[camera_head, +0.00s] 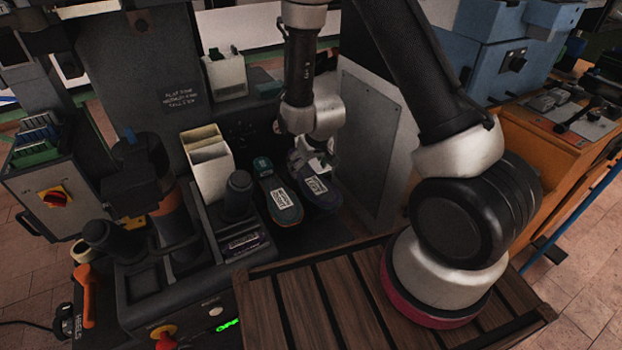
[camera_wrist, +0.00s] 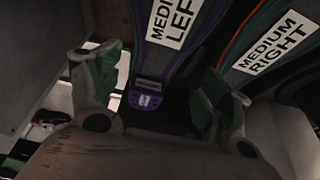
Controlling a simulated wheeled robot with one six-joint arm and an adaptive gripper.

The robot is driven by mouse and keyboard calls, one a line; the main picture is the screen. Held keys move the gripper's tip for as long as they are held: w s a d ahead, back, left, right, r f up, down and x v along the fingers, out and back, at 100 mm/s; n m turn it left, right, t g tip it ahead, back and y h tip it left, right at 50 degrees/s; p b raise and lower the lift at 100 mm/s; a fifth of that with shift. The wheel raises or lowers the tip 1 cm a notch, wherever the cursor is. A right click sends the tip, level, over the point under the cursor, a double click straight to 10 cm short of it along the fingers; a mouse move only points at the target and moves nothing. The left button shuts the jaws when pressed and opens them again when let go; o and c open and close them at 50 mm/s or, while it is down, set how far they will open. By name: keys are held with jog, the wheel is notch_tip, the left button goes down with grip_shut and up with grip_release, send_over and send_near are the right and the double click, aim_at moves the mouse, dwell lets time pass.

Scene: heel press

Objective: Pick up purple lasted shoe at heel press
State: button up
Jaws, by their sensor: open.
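The purple lasted shoe (camera_head: 322,198) lies sole up, with a white label, on the dark surface in the middle of the head view. In the wrist view its sole (camera_wrist: 205,28) is labelled MEDIUM LEFT, and a purple end piece (camera_wrist: 145,97) shows below it. My gripper (camera_head: 318,163) is over the near end of this shoe's far half. In the wrist view my gripper (camera_wrist: 157,105) is open, with the purple end piece between its two green-padded fingers. I cannot tell whether the fingers touch it. Part of the shoe is hidden behind my gripper in the head view.
A teal shoe with an orange edge (camera_head: 284,208) lies close to the left; its label reads MEDIUM RIGHT in the wrist view (camera_wrist: 285,35). A cream bin (camera_head: 206,165) and a black post (camera_head: 238,195) stand further left. A grey panel (camera_head: 368,135) rises close on the right.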

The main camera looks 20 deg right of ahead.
aim_at(306, 172)
jog(key=x, duration=0.7)
jog(key=shift+w+d+f, duration=0.2)
jog(key=shift+d+f, duration=0.05)
jog(key=shift+f, duration=0.1)
jog(key=shift+c, duration=0.2)
jog(key=shift+r, duration=0.1)
jog(key=c, duration=1.2)
